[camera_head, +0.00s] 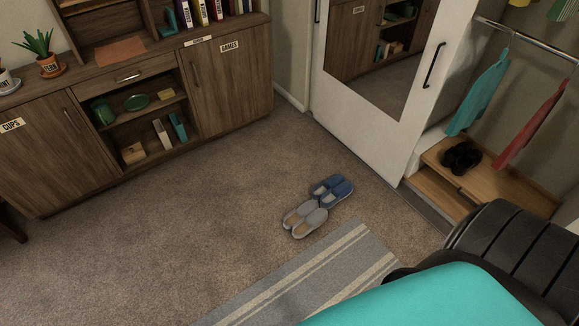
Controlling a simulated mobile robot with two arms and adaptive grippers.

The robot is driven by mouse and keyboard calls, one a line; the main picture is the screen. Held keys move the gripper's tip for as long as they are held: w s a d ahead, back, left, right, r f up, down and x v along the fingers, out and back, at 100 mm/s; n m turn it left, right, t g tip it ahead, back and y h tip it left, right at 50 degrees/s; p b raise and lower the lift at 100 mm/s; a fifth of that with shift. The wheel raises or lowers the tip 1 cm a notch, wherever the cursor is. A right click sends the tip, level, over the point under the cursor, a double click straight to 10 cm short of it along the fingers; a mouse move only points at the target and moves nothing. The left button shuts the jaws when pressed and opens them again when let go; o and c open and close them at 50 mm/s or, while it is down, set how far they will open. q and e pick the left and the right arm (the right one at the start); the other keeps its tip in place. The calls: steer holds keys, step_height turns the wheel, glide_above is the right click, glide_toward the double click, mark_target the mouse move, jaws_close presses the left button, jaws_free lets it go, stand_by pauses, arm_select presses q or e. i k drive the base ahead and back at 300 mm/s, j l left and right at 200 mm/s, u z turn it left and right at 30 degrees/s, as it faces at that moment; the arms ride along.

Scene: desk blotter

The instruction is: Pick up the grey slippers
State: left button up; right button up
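The grey slippers (304,219) are a pair lying side by side on the brown carpet, near the middle of the head view. Their openings show a tan inside. They lie just in front of a pair of blue slippers (331,190), close to them, and just beyond the striped rug. Neither my left nor my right gripper is in view.
A striped rug (285,282) lies in front of the slippers. A teal surface (420,300) and a dark ribbed object (510,255) fill the lower right. A wooden cabinet (235,85) and a mirrored white door (385,120) stand behind. Carpet (170,230) at left is clear.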

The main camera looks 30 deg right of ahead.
mark_target(309, 216)
steer(key=i+j+z, duration=0.1)
steer(key=i+z, duration=0.3)
steer(key=i+j+z, duration=0.25)
steer(key=i+z, duration=0.15)
steer(key=i, duration=0.15)
steer(key=i+j+z, duration=0.8)
steer(key=j, duration=0.1)
